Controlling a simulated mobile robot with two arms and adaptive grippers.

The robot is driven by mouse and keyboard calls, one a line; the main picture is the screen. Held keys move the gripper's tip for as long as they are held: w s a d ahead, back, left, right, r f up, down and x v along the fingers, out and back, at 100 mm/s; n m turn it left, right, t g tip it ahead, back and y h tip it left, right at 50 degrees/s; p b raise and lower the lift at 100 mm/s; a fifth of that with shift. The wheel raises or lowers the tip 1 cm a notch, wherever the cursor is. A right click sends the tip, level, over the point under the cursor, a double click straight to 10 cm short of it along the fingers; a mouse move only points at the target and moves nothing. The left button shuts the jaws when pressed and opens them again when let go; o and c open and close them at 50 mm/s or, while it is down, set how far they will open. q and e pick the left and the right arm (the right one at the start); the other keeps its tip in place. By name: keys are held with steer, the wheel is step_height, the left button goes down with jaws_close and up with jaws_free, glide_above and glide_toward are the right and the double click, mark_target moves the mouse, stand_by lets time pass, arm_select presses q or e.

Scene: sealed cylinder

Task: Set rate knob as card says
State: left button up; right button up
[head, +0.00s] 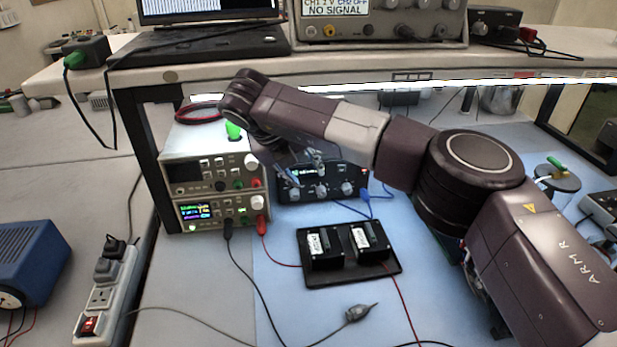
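A black device (334,195) with a row of silver knobs and a small lit display stands on the blue mat under the shelf. Its lettering is too small to read, so I cannot tell which knob is the rate knob. My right arm reaches in from the right and bends down over this device. My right gripper (317,166) is in front of the device's upper face, just above the knobs, partly hidden by my own arm. I cannot tell whether it touches a knob or whether its fingers are apart. No card is clearly readable. My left gripper is out of view.
Two stacked bench instruments (212,190) with plugged leads stand left of the device. A black tray (338,279) with two labelled blocks lies in front, with cables around it. The shelf (215,68) runs above, carrying a laptop and an oscilloscope. A power strip (104,295) lies left.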

mark_target(326, 191)
steer(key=shift+c, duration=0.2)
steer(key=shift+d+f, duration=0.1)
steer(key=shift+f, duration=0.05)
steer(key=shift+c, duration=1.2)
steer(key=d+f+g+y+b, duration=0.1)
steer(key=f+y, duration=0.1)
steer(key=d+f+g+y+b, duration=0.1)
steer(key=f+y, duration=0.1)
steer(key=f, duration=0.1)
steer(key=d+f+g+y+b, duration=0.1)
steer(key=d+f, duration=0.1)
steer(key=shift+w+d+f+m+y, duration=0.1)
steer(key=shift+w+f+m+y, duration=0.2)
steer(key=shift+f+y, duration=0.1)
steer(key=d+y, duration=0.1)
steer(key=w+d+y+b, duration=0.1)
steer(key=w+d+m+y+b, duration=0.1)
steer(key=y, duration=0.1)
steer(key=shift+d, duration=0.3)
steer(key=w+d+r+m+y, duration=0.1)
steer(key=w+d+r+y, duration=0.1)
steer(key=d+r+y, duration=0.1)
steer(key=shift+t, duration=0.4)
steer(key=x, duration=0.7)
steer(key=shift+w+f+p, duration=0.1)
steer(key=shift+f+p, duration=0.25)
